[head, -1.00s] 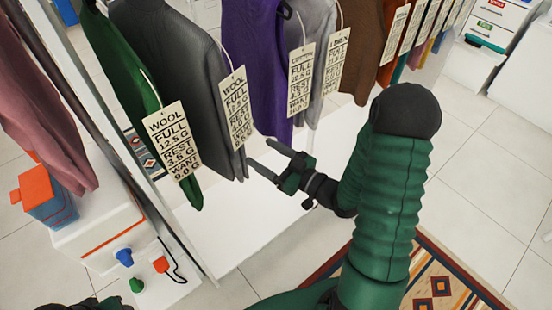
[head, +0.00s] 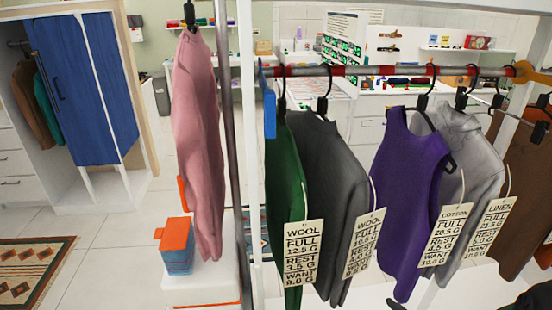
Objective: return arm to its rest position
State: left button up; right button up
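My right arm shows only as a dark piece (head: 545,302) at the bottom right corner. Thin grey slivers at the bottom edge, below the purple top (head: 408,195), may be its fingertips; too little shows to tell their opening or any contact. My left gripper is out of view. The green garment (head: 284,190), dark grey garment (head: 325,175), purple top, light grey garment (head: 475,150) and brown garment (head: 525,190) hang in front of me. Several carry weight tags.
A pink garment (head: 197,150) hangs left of the metal post (head: 229,120). Below it stands an orange-lidded blue container (head: 175,257). A blue-doored cabinet (head: 80,90) is at far left, with open floor (head: 110,245) before it.

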jog(key=s+a+m+g+h, duration=0.2)
jog(key=s+a+m+g, duration=0.1)
jog(key=s+a+g, duration=0.7)
jog(key=w+a+p+v, duration=0.1)
jog(key=p+v, duration=1.1)
jog(key=shift+a+m, duration=0.2)
jog(key=shift+m, duration=0.1)
jog(key=shift+r, duration=0.1)
